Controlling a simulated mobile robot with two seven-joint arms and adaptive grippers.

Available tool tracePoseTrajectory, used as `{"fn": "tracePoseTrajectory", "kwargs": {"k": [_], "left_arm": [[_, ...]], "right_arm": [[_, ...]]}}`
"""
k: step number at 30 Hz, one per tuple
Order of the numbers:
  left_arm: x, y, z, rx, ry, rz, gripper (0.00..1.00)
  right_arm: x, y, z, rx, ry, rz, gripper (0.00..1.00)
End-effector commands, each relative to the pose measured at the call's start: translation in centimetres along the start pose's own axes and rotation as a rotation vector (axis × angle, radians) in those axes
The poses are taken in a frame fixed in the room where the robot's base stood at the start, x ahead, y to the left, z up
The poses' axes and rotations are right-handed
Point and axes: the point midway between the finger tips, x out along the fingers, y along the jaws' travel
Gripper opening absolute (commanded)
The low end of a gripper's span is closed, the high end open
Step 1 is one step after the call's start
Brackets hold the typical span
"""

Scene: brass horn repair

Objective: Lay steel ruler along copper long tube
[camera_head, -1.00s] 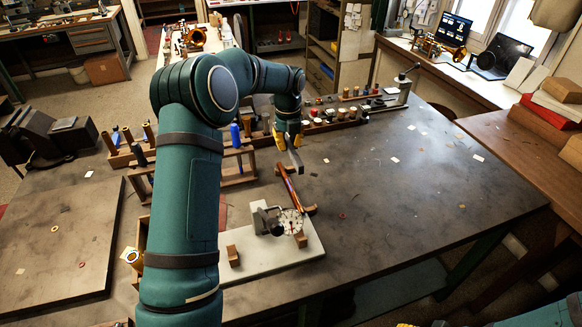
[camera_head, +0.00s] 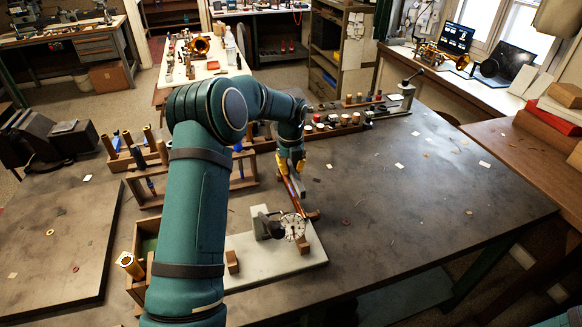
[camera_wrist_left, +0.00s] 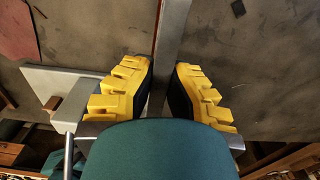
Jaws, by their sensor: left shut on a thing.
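The steel ruler (camera_wrist_left: 173,30) is a flat grey strip in the left wrist view, running from the top edge down between the yellow fingers. My left gripper (camera_head: 290,165) is shut on it; the gripper also shows large in the left wrist view (camera_wrist_left: 162,98). In the head view the copper long tube (camera_head: 292,192) is a thin reddish-brown rod, tilted, just below the fingertips and behind the dial gauge. The ruler looks close to the tube there, but I cannot tell whether they touch. The fingers hide part of both. My right gripper is out of view.
A dial gauge (camera_head: 293,227) stands on a pale base plate (camera_head: 275,268) with small wooden blocks. A wooden rack (camera_head: 240,182) stands left of the gripper, and a row of jars (camera_head: 330,124) lies behind. The bench top (camera_head: 420,205) to the right is mostly clear.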

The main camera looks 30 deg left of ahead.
Motion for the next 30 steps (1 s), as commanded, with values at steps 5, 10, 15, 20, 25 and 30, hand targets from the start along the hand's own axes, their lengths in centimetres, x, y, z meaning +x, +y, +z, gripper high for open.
{"fn": "tracePoseTrajectory", "kwargs": {"k": [5,10,15,20,25,30], "left_arm": [[1.4,-0.1,0.0,0.001,-0.001,-0.001,0.00],[2.8,0.0,0.0,0.000,0.000,0.000,0.00],[4.2,0.0,0.0,0.000,0.000,-0.001,0.00],[5.5,0.0,0.0,0.000,-0.001,-0.001,0.00],[6.1,0.0,0.0,0.001,-0.001,-0.001,0.00],[6.1,-0.1,0.0,0.001,-0.001,-0.001,0.00]], "right_arm": [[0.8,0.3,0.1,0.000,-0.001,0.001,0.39],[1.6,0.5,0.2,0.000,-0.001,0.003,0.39],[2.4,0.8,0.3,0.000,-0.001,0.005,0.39],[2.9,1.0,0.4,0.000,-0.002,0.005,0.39],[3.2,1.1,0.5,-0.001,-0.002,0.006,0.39],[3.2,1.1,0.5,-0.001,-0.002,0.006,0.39]]}}
